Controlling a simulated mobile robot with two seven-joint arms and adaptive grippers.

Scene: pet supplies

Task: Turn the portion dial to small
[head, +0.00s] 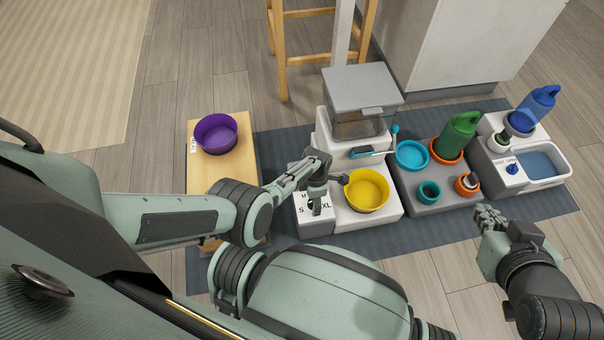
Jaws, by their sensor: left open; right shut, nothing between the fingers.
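The portion dial (314,209) is on the white box at the front left of the feeder (359,96). Letters S, M and XL show around it; the rest of its face is hidden by my gripper. A dark part shows between S and XL, but I cannot tell which mark the dial points at. My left gripper (318,186) is open, directly over the dial with its fingers downward; I cannot tell whether they touch it. My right gripper (486,216) is shut and empty, off to the right near the mat's front edge.
A yellow bowl (367,191) sits on the feeder base, close right of my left gripper. A purple bowl (216,134) stands on a wooden board (222,177). A grey stand (437,195) holds a green bottle (459,136); a blue bottle (539,101) stands farther right. A blue-grey mat (279,148) lies beneath.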

